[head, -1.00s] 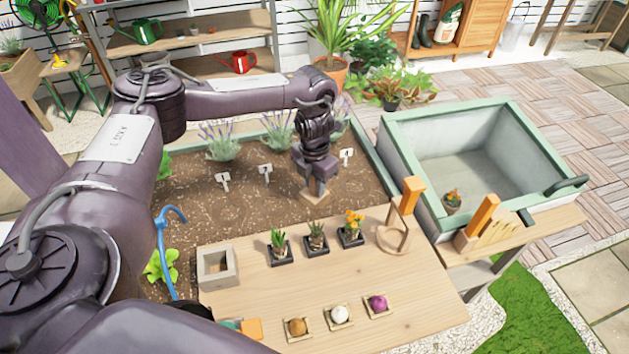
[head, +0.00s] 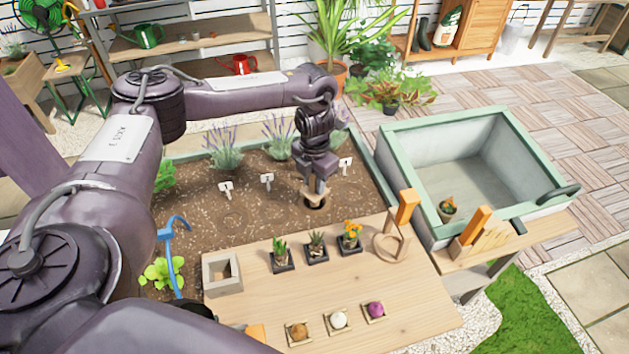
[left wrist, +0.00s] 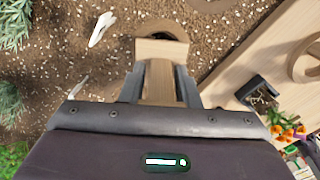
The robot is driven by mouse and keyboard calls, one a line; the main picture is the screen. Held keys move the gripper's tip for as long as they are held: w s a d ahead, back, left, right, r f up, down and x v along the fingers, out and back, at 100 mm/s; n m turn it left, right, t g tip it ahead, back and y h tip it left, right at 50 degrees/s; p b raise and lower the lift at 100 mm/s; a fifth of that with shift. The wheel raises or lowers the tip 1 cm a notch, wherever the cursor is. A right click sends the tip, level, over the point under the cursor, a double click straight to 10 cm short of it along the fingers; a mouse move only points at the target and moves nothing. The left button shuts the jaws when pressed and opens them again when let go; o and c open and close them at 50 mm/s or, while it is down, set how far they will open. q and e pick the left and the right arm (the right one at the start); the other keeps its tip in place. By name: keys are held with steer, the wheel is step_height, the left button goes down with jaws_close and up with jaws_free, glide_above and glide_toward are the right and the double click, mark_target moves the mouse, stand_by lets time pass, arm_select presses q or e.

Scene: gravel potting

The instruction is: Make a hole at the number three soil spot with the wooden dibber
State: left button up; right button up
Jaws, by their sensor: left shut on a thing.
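My left gripper (head: 317,178) is shut on the wooden dibber (head: 315,190), held about upright over the right part of the soil bed. A dark round hole (head: 314,204) shows in the soil right under the dibber; I cannot tell whether its tip is still inside. In the left wrist view the dibber (left wrist: 160,82) sits between both fingers, and its wide wooden part covers most of the hole's dark edge. A white marker (head: 346,164) stands behind this spot to the right; its number is too small to read. My right gripper is not in view.
Two more white markers (head: 226,188) (head: 268,180) stand to the left. In front, a wooden table (head: 410,300) holds several small potted plants, bulbs and a wooden ring stand (head: 390,243). A green-rimmed basin (head: 455,150) is at right. Lavender (head: 222,148) grows behind.

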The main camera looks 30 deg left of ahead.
arm_select(q)
steer(key=shift+r+p, duration=2.3)
steer(key=shift+r, duration=0.65)
steer(key=shift+r+p, duration=2.1)
steer(key=shift+r, duration=0.4)
